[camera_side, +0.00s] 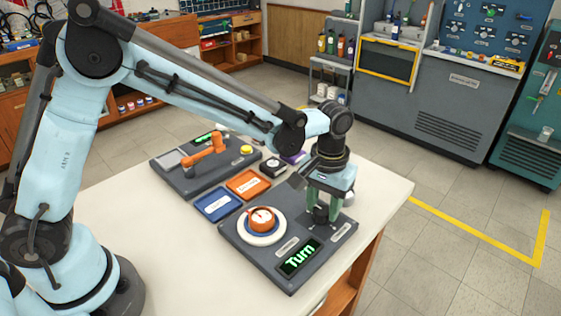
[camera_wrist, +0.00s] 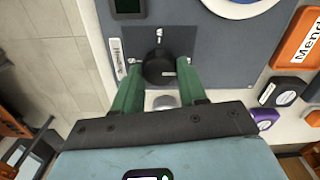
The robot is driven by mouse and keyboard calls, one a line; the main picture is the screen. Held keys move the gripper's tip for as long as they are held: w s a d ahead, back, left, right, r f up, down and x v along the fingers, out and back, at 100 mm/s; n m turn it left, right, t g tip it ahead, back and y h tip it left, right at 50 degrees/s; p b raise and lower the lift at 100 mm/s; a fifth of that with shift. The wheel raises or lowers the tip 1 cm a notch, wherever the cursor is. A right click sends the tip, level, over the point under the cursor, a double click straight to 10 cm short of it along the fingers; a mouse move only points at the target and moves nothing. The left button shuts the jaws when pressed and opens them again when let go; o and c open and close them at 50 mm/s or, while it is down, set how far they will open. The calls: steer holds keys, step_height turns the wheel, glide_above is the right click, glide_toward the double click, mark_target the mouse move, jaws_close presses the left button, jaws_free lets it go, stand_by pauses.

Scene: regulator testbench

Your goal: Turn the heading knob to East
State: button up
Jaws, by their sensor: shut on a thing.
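A round black knob (camera_wrist: 158,66) stands on a dark square plate of the grey panel (camera_side: 238,238). A small white mark shows at the knob's right side in the wrist view, and a white label lies above it. I cannot read which heading it is at. My gripper (camera_side: 321,208) points straight down over the panel's right part. Its two green fingers (camera_wrist: 160,74) are shut on the knob, one at each side. In the side view the fingers mostly hide the knob.
Left of my gripper on the panel is an orange round piece (camera_side: 263,220) on a white disc (camera_side: 246,236). The front-left table is clear.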

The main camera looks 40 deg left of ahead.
steer(key=m, duration=0.4)
steer(key=shift+m, duration=0.3)
steer(key=m, duration=0.4)
steer(key=shift+d+m, duration=0.1)
steer(key=shift+m, duration=0.2)
steer(key=m, duration=0.4)
steer(key=shift+s, duration=0.1)
steer(key=shift+m, duration=2.1)
steer(key=o, duration=1.1)
steer(key=shift+c, duration=0.2)
